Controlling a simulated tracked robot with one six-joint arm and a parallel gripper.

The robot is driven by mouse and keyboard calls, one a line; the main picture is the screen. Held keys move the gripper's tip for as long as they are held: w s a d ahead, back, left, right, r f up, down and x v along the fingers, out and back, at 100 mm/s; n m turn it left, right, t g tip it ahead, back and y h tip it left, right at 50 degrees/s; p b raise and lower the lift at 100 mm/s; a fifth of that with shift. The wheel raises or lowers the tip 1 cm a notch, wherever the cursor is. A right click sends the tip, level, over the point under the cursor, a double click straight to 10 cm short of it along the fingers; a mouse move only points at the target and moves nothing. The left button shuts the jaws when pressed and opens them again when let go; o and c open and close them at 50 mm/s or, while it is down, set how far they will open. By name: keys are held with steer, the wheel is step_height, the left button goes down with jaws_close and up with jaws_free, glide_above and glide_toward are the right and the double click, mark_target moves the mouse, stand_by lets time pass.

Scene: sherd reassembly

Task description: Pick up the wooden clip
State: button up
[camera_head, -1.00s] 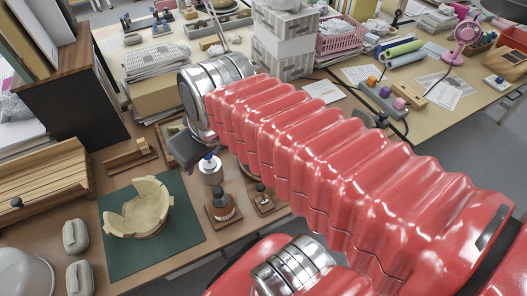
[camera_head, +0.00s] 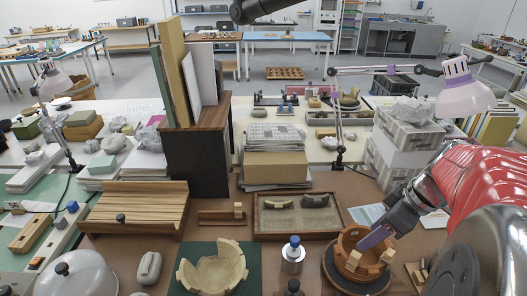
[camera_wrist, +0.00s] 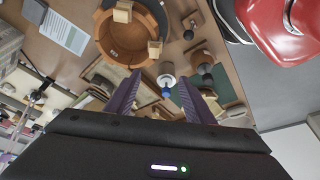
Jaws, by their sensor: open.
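Two pale wooden clips sit at the rim of a reddish-brown bowl (camera_head: 347,240): one clip (camera_head: 354,259) at the near side, another clip (camera_head: 387,256) at the right. In the wrist view, a clip (camera_wrist: 122,12) and a second clip (camera_wrist: 154,49) show on the rim of the bowl (camera_wrist: 112,38). A similar small pale block (camera_head: 239,209) stands on a wooden rail to the left. I cannot tell which clip is meant. My gripper (camera_head: 366,246) has purple fingers over the bowl in the head view. In the wrist view my gripper (camera_wrist: 160,76) is open and empty.
The bowl stands on a dark round stand (camera_head: 333,277). A jar with a blue cap (camera_head: 292,256) is left of it, a sherd tray (camera_head: 263,230) behind. A pale partial pot (camera_head: 212,268) lies on a green mat (camera_head: 250,284). Stacked boxes (camera_head: 400,146) stand behind my arm.

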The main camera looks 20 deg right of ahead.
mark_target(357, 255)
steer(key=d, duration=0.2)
steer(key=s, duration=0.1)
steer(key=shift+s+d+f+n+t, duration=0.1)
steer(key=shift+d+f+n+t, duration=0.2)
steer(key=shift+d+n, duration=0.1)
steer(key=x, duration=0.8)
steer(key=shift+a+f, duration=0.1)
steer(key=shift+a, duration=0.1)
steer(key=shift+f, duration=0.2)
steer(key=shift+x, duration=2.65)
